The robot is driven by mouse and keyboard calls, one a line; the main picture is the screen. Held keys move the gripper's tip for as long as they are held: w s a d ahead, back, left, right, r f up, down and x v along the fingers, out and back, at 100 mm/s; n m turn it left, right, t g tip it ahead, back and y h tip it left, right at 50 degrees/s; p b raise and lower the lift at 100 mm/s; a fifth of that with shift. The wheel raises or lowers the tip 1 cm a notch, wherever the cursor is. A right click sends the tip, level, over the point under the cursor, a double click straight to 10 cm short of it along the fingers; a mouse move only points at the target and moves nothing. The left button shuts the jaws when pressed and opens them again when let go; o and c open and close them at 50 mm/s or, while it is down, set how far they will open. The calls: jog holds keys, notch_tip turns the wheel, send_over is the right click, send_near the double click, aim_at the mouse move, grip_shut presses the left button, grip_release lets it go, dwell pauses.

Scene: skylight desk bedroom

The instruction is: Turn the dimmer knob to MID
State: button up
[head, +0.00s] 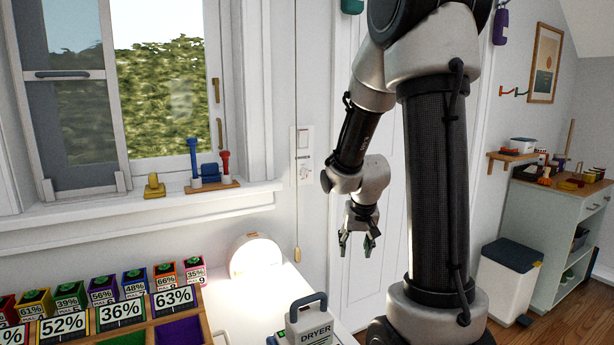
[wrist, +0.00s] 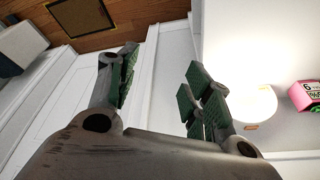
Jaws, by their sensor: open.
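A white wall plate (head: 304,168) with small markings is on the wall right of the window, below a light switch (head: 303,139). It may carry the dimmer knob, but the knob and its setting are too small to make out. A round white lamp (head: 242,258) glows on the desk below; its bright glow also shows at right in the wrist view (wrist: 252,104). My gripper (head: 357,243) hangs pointing down, right of the plate and lower than it. Its green-padded fingers (wrist: 160,88) are apart, with nothing between them in the wrist view.
Labelled boxes (head: 120,312) and a grey-handled DRYER box (head: 309,325) stand on the desk. The window sill (head: 130,212) holds small coloured items. A white bin (head: 505,282) and cabinet (head: 550,235) stand at right.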

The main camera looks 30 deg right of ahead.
jog(key=w+d+f+m+t, duration=0.2)
jog(key=w, duration=0.4)
jog(key=w+d+f+m+t, duration=0.2)
jog(key=w, duration=0.4)
jog(key=m+t+y, duration=0.1)
jog(key=m+t, duration=0.7)
jog(key=t, duration=0.2)
send_near(307, 174)
jog(key=w, duration=1)
jog(key=shift+f, duration=0.15)
jog(key=shift+s, duration=0.1)
jog(key=c, duration=1.1)
